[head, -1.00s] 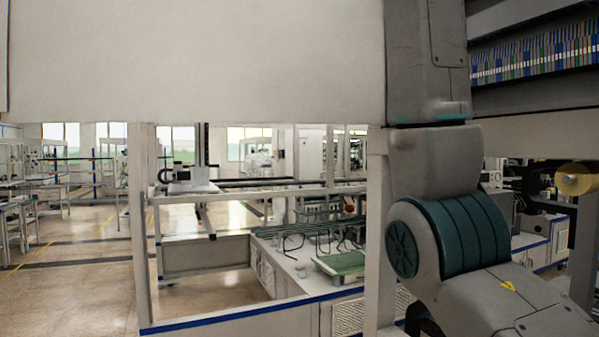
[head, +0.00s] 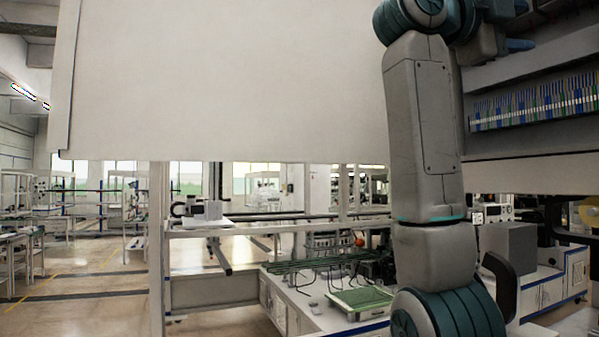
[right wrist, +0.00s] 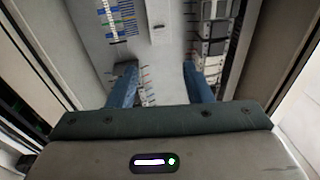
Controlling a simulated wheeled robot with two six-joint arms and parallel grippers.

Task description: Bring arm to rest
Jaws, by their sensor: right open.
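My right arm rises in front of the cabinet in the head view, with its upper link upright. My right gripper (head: 515,27) is at the top of the head view, beside the shelf opening, and its blue fingers point right. In the right wrist view the two blue fingers of the gripper (right wrist: 155,82) stand wide apart with nothing between them. My left gripper and arm are not in view.
A large pale panel (head: 220,80) fills the upper left of the head view. A shelf holds a row of thin coloured items (head: 535,103) at the right. Below are a bench with a green tray (head: 360,302) and a grey box (head: 510,250).

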